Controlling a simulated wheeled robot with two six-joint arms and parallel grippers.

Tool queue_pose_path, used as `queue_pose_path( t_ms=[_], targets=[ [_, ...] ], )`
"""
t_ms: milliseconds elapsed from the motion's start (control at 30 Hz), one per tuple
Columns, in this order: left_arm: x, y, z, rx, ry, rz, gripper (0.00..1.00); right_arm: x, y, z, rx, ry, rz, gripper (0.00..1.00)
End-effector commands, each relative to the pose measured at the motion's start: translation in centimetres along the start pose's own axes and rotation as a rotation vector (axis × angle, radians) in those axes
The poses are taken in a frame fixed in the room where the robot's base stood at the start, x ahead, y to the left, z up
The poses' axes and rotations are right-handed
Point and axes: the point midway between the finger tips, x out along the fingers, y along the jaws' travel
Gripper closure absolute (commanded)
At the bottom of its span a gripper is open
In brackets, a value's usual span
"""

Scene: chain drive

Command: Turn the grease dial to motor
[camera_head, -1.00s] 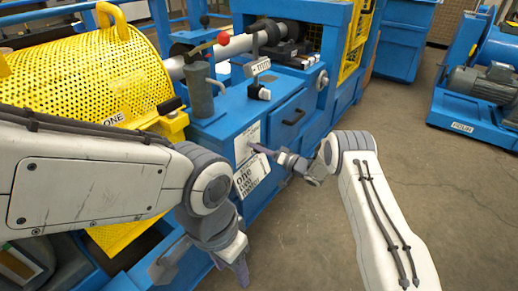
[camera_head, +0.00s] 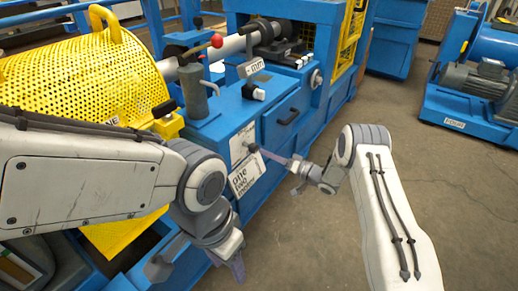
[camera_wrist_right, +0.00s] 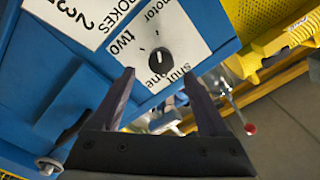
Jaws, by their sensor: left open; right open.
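The grease dial is a round black knob with a white mark, on a white label plate (camera_wrist_right: 190,35) on the blue machine's side. The knob (camera_wrist_right: 160,62) shows in the right wrist view, with "motor", "two" and "one" printed around it. Which word the mark points at is hard to tell. In the head view the knob (camera_head: 253,148) is small. My right gripper (camera_head: 270,156) points at it, open and empty; in the wrist view its fingers (camera_wrist_right: 157,85) are on either side below the knob, apart from it. My left gripper (camera_head: 237,268) is open and empty, low in front.
A second white sign (camera_head: 247,176) with printed words is below the dial plate. A blue drawer with a black handle (camera_head: 289,117) is to its right. A yellow perforated guard (camera_head: 85,75) stands at the left. The floor (camera_head: 320,230) right of the machine is clear.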

Motion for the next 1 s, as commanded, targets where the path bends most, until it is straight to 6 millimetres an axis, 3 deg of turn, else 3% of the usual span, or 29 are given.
queue_pose_path(
  t_ms=[100,233,733,867,1000],
  targets=[
    [-0.5,0.0,0.0,0.000,0.000,0.000,0.47,-2.0,0.0,-0.2,0.002,0.002,0.002,0.22],
    [-0.7,0.1,0.0,0.000,0.000,0.000,0.47,-3.1,0.0,-0.1,0.001,0.001,0.001,0.22],
    [-0.7,0.1,0.0,0.000,0.000,0.000,0.47,-3.5,0.0,0.0,0.000,0.000,0.000,0.22],
    [-0.7,0.1,0.0,0.000,0.000,0.000,0.47,-2.6,-0.5,-0.6,-0.029,-0.009,0.027,0.22],
    [-0.7,0.1,0.0,0.000,0.000,0.000,0.47,0.3,-2.2,-2.6,-0.144,-0.051,0.164,0.22]
  ],
)
